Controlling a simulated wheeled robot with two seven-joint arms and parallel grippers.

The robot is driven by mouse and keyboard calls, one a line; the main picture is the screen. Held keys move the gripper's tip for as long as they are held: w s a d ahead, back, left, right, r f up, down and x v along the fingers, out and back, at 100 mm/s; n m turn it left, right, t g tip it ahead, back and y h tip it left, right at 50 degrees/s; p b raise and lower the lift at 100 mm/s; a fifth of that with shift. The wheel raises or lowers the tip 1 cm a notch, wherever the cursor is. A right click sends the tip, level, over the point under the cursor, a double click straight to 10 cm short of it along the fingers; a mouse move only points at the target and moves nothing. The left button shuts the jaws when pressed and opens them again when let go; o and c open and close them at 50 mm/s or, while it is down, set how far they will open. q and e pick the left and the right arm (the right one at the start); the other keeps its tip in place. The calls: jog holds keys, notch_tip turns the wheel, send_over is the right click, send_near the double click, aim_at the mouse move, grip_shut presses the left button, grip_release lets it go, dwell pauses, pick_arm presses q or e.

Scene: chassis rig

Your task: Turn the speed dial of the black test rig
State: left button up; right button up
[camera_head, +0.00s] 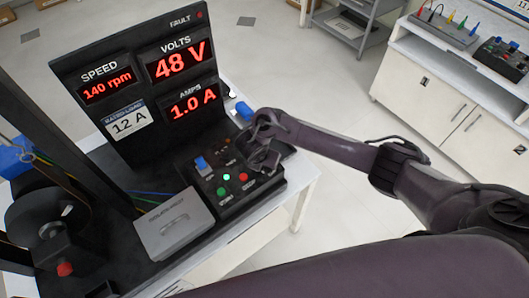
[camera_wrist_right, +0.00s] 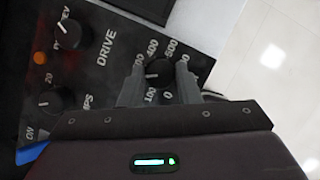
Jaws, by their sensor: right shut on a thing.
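The black test rig (camera_head: 127,100) stands on a white bench, with red displays reading 140 rpm, 48 V and 1.0 A. Its control box (camera_head: 240,192) sits at the panel's right front. My right gripper (camera_head: 266,158) reaches in from the right over the box's far right corner. In the right wrist view, the gripper (camera_wrist_right: 158,82) has a finger on each side of a black dial (camera_wrist_right: 158,71) with a scale of hundreds around it, and is shut on it. The dial is hidden by the gripper in the head view. My left gripper is not in view.
Two other knobs (camera_wrist_right: 68,34) and (camera_wrist_right: 50,101) sit beside the held dial. A grey lidded box (camera_head: 174,224) and a motor wheel (camera_head: 47,222) stand left. Open floor lies right.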

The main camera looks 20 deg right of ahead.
jog(key=m, duration=0.1)
jog(key=m+h+p, duration=0.1)
jog(key=shift+w+a+r+m+g+p, duration=0.1)
jog(key=shift+r+m+g+p, duration=0.05)
jog(key=shift+m+g+p, duration=0.2)
jog(key=shift+w+m+g, duration=0.1)
jog(key=shift+m+g, duration=0.35)
jog(key=shift+m, duration=1)
jog(key=shift+h, duration=0.3)
jog(key=o, duration=1)
